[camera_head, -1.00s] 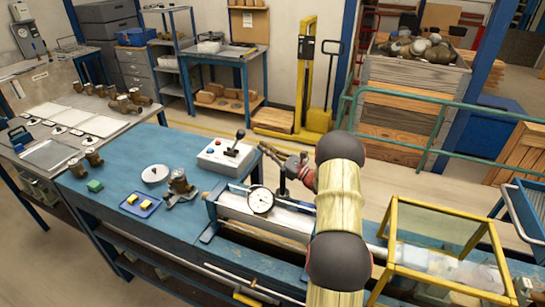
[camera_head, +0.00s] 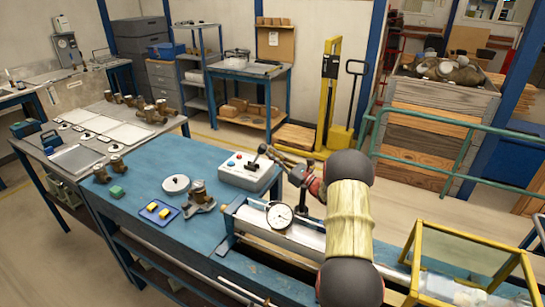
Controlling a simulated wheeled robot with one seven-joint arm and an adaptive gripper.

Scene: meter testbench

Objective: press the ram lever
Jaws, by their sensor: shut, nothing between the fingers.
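The ram lever (camera_head: 259,155) is a short metal rod with a black knob and a dark boot. It stands on a light grey control box (camera_head: 234,176) with blue and red buttons, at the back of the blue bench, and leans a little to the right. My gripper (camera_head: 268,152) is shut and empty. Its fingertips are at the knob, on the right side of the lever; I cannot tell whether they touch it. My arm reaches in from the lower right and hides part of the bench behind it.
A dial gauge (camera_head: 279,216) sits on the metal rig right of the box. A yellow-framed clear guard (camera_head: 470,262) stands at lower right.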

